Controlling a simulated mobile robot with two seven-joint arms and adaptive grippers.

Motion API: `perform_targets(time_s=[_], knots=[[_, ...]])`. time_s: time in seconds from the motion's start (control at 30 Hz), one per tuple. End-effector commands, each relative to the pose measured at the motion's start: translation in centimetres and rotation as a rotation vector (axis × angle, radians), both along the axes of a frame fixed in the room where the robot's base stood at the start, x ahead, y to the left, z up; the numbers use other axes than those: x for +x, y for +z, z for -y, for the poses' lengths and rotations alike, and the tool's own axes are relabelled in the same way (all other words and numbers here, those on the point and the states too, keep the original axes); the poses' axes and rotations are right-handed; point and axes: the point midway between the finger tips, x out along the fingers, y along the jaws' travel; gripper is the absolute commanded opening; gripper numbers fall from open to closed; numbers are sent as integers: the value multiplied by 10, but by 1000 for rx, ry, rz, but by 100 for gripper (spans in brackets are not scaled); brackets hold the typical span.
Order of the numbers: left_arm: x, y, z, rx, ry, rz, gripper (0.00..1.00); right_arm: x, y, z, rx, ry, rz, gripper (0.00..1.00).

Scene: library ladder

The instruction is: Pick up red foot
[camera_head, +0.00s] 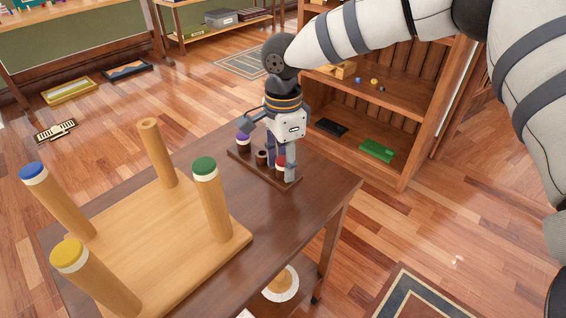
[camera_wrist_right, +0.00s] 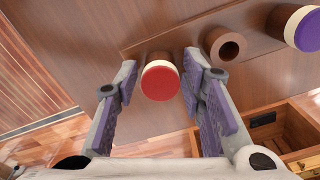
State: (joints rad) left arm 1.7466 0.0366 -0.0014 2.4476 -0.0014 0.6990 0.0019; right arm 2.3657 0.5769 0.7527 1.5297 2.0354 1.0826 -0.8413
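The red foot (camera_wrist_right: 160,82), a short cylinder with a red end and a cream band, stands in a small dark wooden rack on the table; it also shows in the head view (camera_head: 281,162). My right gripper (camera_wrist_right: 158,88) is open, with its purple-padded fingers on either side of the red foot. The right finger looks very close to the foot, and a gap shows on the left. I cannot tell whether either finger touches it. In the head view the right gripper (camera_head: 283,160) points down over the rack and partly hides it. My left gripper is not in view.
A purple foot (camera_wrist_right: 306,28) and an empty brown ring (camera_wrist_right: 227,47) are in the same rack (camera_head: 288,185). An upturned stool (camera_head: 165,235) with blue, yellow and green capped legs and one bare leg (camera_head: 158,153) lies on the table (camera_head: 295,232). A bookcase (camera_head: 409,170) stands behind.

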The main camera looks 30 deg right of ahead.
Motion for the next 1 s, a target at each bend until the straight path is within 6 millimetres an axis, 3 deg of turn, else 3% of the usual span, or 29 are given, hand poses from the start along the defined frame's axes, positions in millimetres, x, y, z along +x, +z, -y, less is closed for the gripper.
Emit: perform_targets(time_s=[0.1, 0.2, 0.67, 0.8, 1.0], knots=[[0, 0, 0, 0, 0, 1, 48, 0, 1, 0, 0, 0, 1, 35], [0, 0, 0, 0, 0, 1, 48, 0, 1, 0, 0, 0, 1, 16], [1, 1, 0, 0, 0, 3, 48, 1, 9, 0, 1, -1, 3, 16], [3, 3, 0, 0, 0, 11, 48, 1, 36, 0, 2, -1, 6, 16], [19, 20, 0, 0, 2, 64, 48, -37, 95, -26, 0, 4, 14, 16]])
